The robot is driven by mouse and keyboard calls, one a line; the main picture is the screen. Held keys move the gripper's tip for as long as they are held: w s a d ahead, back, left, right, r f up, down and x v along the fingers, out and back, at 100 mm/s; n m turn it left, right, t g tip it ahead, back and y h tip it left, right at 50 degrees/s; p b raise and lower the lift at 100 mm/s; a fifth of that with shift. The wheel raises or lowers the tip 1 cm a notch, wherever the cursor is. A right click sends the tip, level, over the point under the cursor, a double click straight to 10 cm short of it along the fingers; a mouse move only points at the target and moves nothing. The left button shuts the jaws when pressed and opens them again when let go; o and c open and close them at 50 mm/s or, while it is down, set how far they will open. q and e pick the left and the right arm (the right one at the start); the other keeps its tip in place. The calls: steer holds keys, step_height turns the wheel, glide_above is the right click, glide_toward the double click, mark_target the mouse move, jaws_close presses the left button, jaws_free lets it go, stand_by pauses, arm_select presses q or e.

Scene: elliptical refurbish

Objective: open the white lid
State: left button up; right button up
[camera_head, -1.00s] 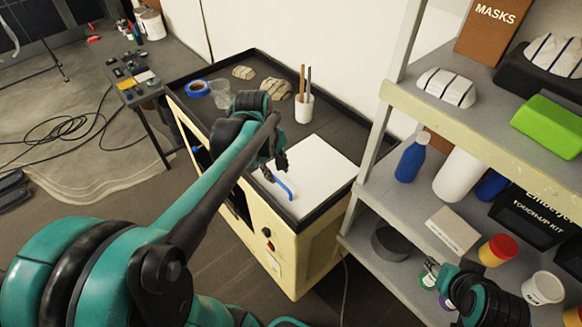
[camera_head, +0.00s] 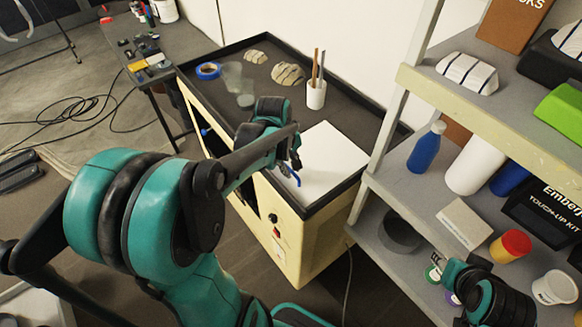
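The white lid (camera_head: 330,160) is a flat square panel set in the dark top of a cream cabinet (camera_head: 287,248). It lies flat and looks closed. A curved blue handle (camera_head: 297,182) shows at its near left edge, partly hidden by my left gripper. My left gripper (camera_head: 293,163) is over that edge, close to the handle. Its fingers are small and dark, so I cannot tell whether they are shut or touch the handle. My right gripper (camera_head: 437,268) is low at the right, in front of the shelf; its fingers are too unclear to judge.
On the cabinet's dark top are a cup with sticks (camera_head: 316,95), blue tape (camera_head: 208,71), a clear cup (camera_head: 246,98) and striped pieces (camera_head: 288,74). A shelf rack (camera_head: 398,133) with bottles and boxes stands close on the right. A black cable (camera_head: 70,106) lies on the floor.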

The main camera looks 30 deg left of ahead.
arm_select(q)
jaws_close()
steer(key=shift+r, duration=0.1)
